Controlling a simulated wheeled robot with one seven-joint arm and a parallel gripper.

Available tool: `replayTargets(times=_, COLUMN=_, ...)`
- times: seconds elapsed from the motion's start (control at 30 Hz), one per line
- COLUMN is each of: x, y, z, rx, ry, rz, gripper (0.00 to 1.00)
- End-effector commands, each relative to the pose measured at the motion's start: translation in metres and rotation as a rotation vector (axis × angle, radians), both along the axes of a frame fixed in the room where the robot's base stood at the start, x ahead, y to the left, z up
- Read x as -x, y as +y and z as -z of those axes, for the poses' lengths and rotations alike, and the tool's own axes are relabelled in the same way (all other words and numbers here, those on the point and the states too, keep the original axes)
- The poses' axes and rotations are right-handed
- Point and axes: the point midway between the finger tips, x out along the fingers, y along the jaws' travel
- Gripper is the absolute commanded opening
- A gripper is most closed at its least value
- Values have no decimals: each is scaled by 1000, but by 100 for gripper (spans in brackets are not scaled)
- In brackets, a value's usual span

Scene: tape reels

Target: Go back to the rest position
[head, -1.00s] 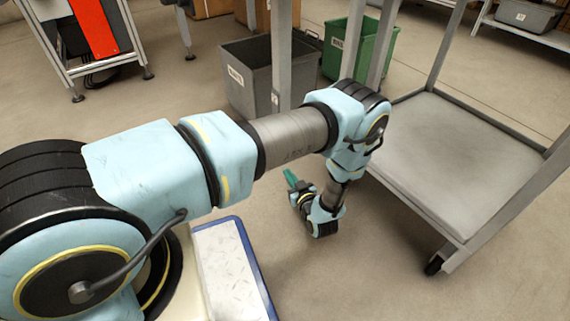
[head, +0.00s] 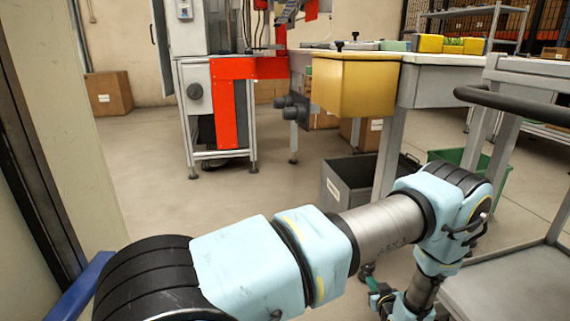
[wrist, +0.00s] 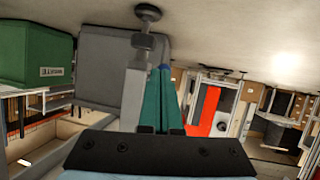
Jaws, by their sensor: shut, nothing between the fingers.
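My gripper (head: 372,284) hangs low at the end of my arm, near the lower edge of the head view, partly cut off by my wrist. Its teal fingers (wrist: 161,98) show in the wrist view, lying together with nothing between them. My arm reaches from the lower left to the right, then bends down at the elbow. The wrist view is upside down, with the floor at the top.
A grey bin (head: 350,190) and a green bin (head: 496,185) stand beyond my arm. A grey cart (head: 520,285) stands at the right, near my elbow. A workbench with a yellow box front (head: 355,88) and a red-panelled machine (head: 226,105) stand behind. Floor at centre left is clear.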

Motion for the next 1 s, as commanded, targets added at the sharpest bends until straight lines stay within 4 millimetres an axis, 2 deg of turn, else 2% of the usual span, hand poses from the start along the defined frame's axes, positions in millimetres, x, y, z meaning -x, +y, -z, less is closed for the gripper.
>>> replayTargets(times=0.03, x=-19, y=1, z=-29, rx=23, ry=51, rz=-9, gripper=0)
replayTargets(times=0.2, x=-58, y=15, z=-94, rx=67, ry=237, rz=14, gripper=0)
replayTargets(times=0.33, x=-76, y=40, z=-147, rx=90, ry=362, rz=41, gripper=0)
replayTargets(times=0.47, x=-82, y=75, z=-202, rx=98, ry=477, rz=76, gripper=0)
replayTargets(times=0.67, x=-65, y=146, z=-283, rx=81, ry=639, rz=128, gripper=0)
replayTargets(times=0.8, x=-34, y=203, z=-335, rx=46, ry=744, rz=155, gripper=0)
replayTargets(times=0.9, x=-5, y=243, z=-365, rx=13, ry=815, rz=169, gripper=0)
replayTargets(times=1.0, x=23, y=276, z=-386, rx=-20, ry=875, rz=174, gripper=0)
